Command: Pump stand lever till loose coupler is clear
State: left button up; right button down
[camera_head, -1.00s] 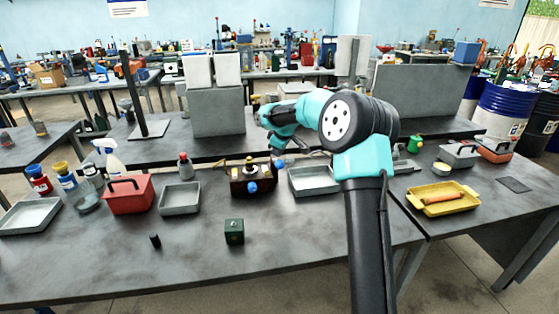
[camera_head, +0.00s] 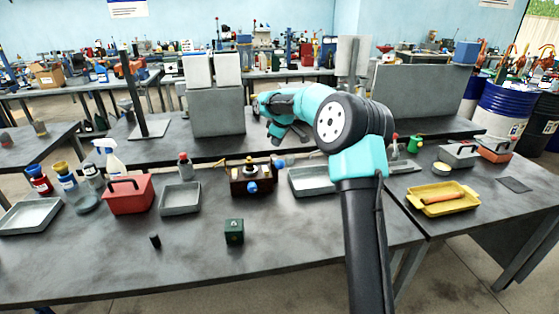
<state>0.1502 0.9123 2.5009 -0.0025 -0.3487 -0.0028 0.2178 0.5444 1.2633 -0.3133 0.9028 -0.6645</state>
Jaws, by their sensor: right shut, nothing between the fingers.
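A brown stand (camera_head: 253,180) with brass-coloured fittings and blue knobs sits mid-table in the head view. A blue-ended part (camera_head: 279,164) sticks out at its right, possibly the lever. I cannot tell which small part is the loose coupler. My right arm rises from the bottom and bends left above the table. My right gripper (camera_head: 290,133) is shut and empty, above and behind the stand's right side, apart from it. Its fingertips are small and partly hidden by the arm. My left gripper is not in view.
A small dark green box (camera_head: 234,231) and a black cylinder (camera_head: 155,241) lie in front. A grey tray (camera_head: 180,198) and red toolbox (camera_head: 128,195) stand left; another grey tray (camera_head: 312,181) stands right. The front table area is mostly clear.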

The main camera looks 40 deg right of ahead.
jog(key=shift+w+d+r, duration=0.1)
jog(key=shift+w+r, duration=0.1)
jog(key=shift+r, duration=0.3)
jog(key=shift+w+d+r, duration=0.1)
jog(key=shift+w+r, duration=0.1)
jog(key=shift+r, duration=0.25)
